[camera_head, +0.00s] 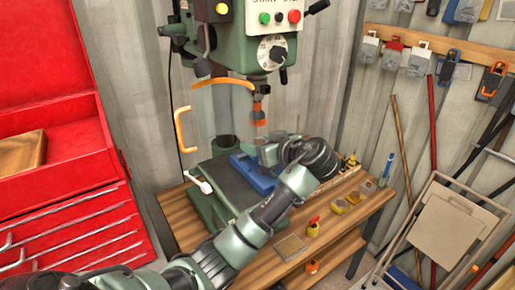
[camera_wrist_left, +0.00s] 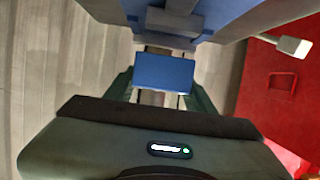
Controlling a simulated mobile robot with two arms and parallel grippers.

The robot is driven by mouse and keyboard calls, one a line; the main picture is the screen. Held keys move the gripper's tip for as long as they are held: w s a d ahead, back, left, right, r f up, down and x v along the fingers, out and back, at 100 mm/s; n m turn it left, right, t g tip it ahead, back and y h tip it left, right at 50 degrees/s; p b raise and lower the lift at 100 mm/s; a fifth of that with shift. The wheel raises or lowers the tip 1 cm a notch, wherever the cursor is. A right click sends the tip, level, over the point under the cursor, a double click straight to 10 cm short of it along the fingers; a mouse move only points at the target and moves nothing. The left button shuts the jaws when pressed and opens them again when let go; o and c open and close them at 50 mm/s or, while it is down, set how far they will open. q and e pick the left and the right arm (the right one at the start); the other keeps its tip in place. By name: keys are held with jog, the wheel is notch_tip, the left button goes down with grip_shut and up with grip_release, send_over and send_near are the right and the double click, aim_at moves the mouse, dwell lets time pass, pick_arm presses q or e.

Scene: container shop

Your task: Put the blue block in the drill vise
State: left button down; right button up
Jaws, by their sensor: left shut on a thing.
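The blue block (camera_wrist_left: 165,72) sits between the fingers of my left gripper in the left wrist view. My left gripper (camera_head: 268,153) is shut on it and is over the drill vise in the head view. The blue drill vise (camera_head: 256,180) stands on the drill press table. Its blue body (camera_wrist_left: 235,16) and a grey metal part show close beyond the block in the left wrist view. In the head view I cannot make out the block apart from the gripper and vise. Whether the block touches the vise is unclear. My right gripper is not in view.
The green drill press (camera_head: 235,40) stands over the vise, with its chuck (camera_head: 258,108) and an orange-framed guard (camera_head: 183,130) close to my left gripper. A wooden bench (camera_head: 345,222) carries small items to the right. A red tool cabinet (camera_head: 70,190) is at the left.

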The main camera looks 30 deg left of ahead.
pick_arm(q)
jog(key=shift+w+a+r, duration=0.1)
jog(key=shift+a+r, duration=0.05)
jog(key=shift+a, duration=0.1)
jog(key=shift+f, duration=0.2)
jog(key=shift+f+p, duration=0.95)
jog(key=shift+p, duration=0.05)
jog(key=shift+f, duration=0.6)
jog(key=c, duration=0.5)
grip_release()
jog(key=shift+f, duration=0.15)
jog(key=shift+d, duration=0.1)
